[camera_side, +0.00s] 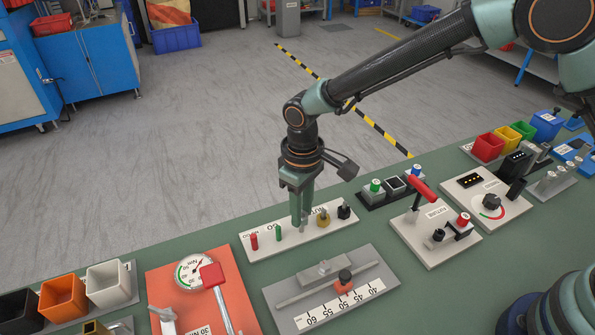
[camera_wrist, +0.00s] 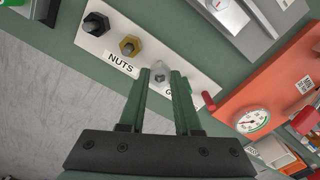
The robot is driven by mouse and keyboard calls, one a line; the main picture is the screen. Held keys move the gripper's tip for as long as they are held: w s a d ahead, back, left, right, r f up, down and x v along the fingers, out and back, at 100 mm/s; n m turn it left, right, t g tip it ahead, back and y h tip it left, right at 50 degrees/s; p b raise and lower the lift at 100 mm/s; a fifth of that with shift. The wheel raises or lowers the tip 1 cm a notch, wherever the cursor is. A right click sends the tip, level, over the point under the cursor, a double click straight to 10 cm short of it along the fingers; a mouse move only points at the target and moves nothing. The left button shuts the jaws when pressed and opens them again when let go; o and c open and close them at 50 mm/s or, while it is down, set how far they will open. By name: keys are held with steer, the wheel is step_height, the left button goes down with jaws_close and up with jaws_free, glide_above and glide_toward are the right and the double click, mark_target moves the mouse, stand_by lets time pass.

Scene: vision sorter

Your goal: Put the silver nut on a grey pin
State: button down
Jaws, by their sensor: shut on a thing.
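My gripper (camera_side: 300,222) points down over the white board (camera_side: 345,230), with its fingertips close to the board's middle. In the wrist view its fingers (camera_wrist: 161,76) are shut on the silver nut (camera_wrist: 160,74), which shows as a small pale hexagon between the tips. The nut sits low at the board; whether it is around a pin or lifted clear I cannot tell. A brass nut (camera_wrist: 130,46) and a black nut (camera_wrist: 96,24) stand in line with it, beside the NUTS label. A red pin (camera_side: 254,241) and a green pin (camera_side: 279,233) stand to the left in the side view.
A grey plate with a ruler scale (camera_side: 378,262) lies in front of the board. An orange plate with a round gauge (camera_side: 195,271) is to the left. A panel with a red lever (camera_side: 423,190) is to the right. Open bins (camera_side: 108,284) stand at far left.

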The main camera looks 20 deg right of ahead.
steer(key=shift+f, duration=0.45)
stand_by(0.6)
stand_by(0.9)
steer(key=shift+c, duration=0.6)
jaws_free()
steer(key=shift+r, duration=4)
